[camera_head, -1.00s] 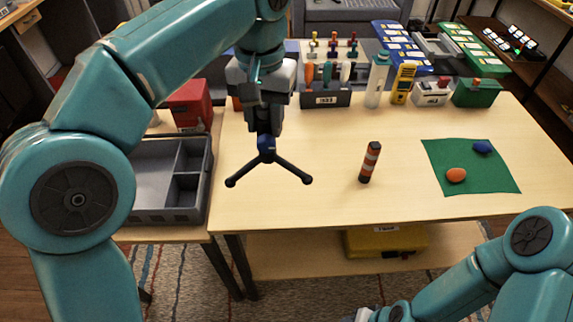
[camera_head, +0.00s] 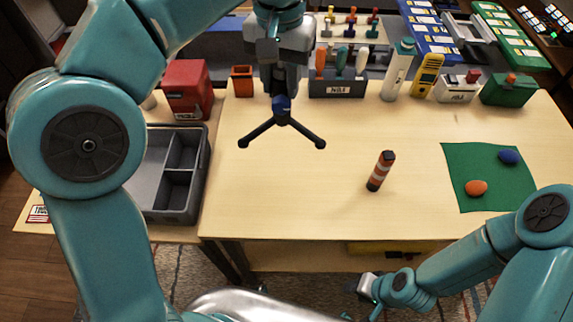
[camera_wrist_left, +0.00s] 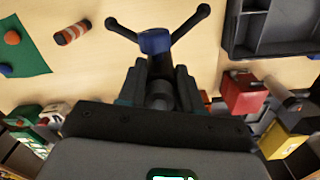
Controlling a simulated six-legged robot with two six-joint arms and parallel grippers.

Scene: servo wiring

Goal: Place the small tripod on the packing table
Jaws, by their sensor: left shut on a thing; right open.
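The small tripod (camera_head: 283,122) has a blue collar and black splayed legs. My left gripper (camera_head: 281,92) is shut on its upper part and holds it upright, legs down, over the left part of the packing table (camera_head: 300,205). Whether the feet touch the tabletop, I cannot tell. The left wrist view shows the tripod (camera_wrist_left: 156,42) between the fingers, its legs pointing away from the wrist. My right gripper (camera_head: 368,288) is low in front of the table's front edge, apart from everything on it; its fingers are small in view.
A grey compartment tray (camera_head: 205,180) stands left of the tripod. Red box (camera_head: 187,88), tool rack (camera_head: 337,88) and bottle (camera_head: 398,70) line the back.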

